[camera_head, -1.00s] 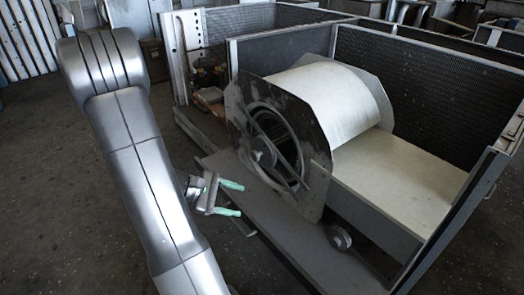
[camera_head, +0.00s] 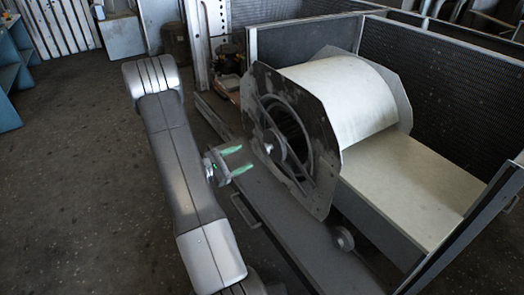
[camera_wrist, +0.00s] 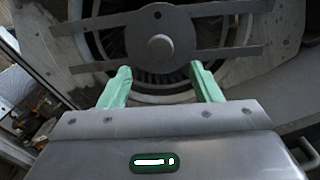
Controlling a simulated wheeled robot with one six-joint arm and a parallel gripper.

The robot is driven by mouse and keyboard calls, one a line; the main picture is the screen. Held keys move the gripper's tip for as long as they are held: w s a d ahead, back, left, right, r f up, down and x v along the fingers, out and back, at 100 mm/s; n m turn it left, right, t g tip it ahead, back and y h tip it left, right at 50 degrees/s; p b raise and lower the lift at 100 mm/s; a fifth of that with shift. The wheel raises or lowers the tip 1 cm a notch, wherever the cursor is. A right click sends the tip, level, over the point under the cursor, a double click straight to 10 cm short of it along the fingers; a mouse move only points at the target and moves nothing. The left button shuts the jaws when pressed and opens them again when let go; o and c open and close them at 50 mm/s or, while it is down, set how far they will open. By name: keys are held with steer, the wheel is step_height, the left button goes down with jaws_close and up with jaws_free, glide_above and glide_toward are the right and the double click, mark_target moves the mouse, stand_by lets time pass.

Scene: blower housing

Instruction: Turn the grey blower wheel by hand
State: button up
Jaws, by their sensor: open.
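The grey blower wheel (camera_head: 287,124) sits inside the round opening of the blower housing (camera_head: 345,100), behind a flat cross bar with a central hub. In the wrist view the wheel's dark vanes (camera_wrist: 158,77) show below the bar (camera_wrist: 165,45) and its round hub. My gripper (camera_head: 240,160) has green fingers and is just left of the housing's side plate, pointing toward the opening. In the wrist view my gripper (camera_wrist: 160,84) is open and empty, its fingertips below the bar, one each side of the hub. I cannot tell whether they touch anything.
A grey panelled frame (camera_head: 440,95) surrounds the housing on the back and right. A pale flat board (camera_head: 420,185) lies right of the drum. A small round pulley (camera_head: 342,238) sits low in front. The floor (camera_head: 80,200) at left is clear.

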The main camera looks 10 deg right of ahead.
mark_target(264, 150)
steer(key=x, duration=0.8)
steer(key=shift+w+d+b, duration=0.15)
steer(key=shift+d+b, duration=0.15)
steer(key=shift+d, duration=0.05)
jaws_close()
steer(key=shift+f, duration=0.1)
steer(key=shift+d+f+b, duration=0.1)
steer(key=shift+b, duration=0.4)
